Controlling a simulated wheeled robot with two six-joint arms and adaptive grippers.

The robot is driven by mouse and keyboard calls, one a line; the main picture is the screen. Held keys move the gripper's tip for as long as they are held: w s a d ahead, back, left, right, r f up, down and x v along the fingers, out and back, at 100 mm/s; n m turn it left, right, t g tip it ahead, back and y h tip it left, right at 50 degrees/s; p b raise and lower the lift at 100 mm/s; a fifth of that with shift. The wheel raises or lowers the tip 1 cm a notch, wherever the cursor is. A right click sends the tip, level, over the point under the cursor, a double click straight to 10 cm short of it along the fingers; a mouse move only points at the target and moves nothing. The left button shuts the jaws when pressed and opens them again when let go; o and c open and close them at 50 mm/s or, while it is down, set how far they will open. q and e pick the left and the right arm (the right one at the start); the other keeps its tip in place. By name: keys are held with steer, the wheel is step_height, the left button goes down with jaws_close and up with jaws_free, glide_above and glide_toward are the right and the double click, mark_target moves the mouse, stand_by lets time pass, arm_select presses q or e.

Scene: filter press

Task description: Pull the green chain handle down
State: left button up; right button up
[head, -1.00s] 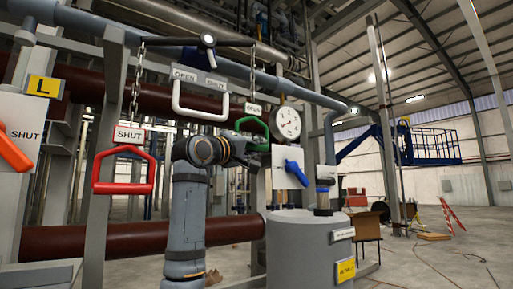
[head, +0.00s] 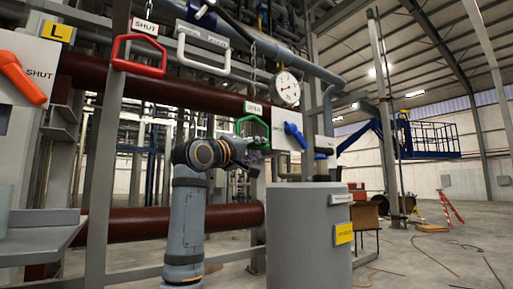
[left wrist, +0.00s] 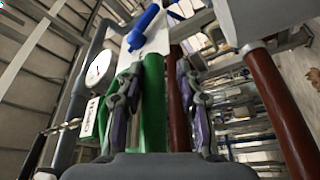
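The green handle (head: 253,127) hangs below an OPEN tag (head: 253,108) in the head view, lower than the red handle. My left gripper (head: 262,144) is at its lower bar. In the left wrist view the green bar (left wrist: 153,105) lies between my two fingers (left wrist: 158,75), close to the left one, with a gap on the right side. The fingers look apart, not clamped on it. The red handle (head: 138,68), tagged SHUT, hangs high at upper left. The chain wheel above is mostly cut off. My right gripper is out of view.
A white handle (head: 203,68) hangs between the red and green ones. A gauge (head: 286,88) and a blue lever (head: 295,136) sit right of the green handle. A grey drum (head: 300,240) stands below. A dark red pipe (head: 140,221) runs behind my arm.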

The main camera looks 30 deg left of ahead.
arm_select(q)
steer(key=shift+o, duration=0.5)
steer(key=shift+a+r, duration=0.1)
steer(key=shift+s, duration=0.3)
steer(key=v, duration=1.1)
steer(key=shift+s, duration=0.1)
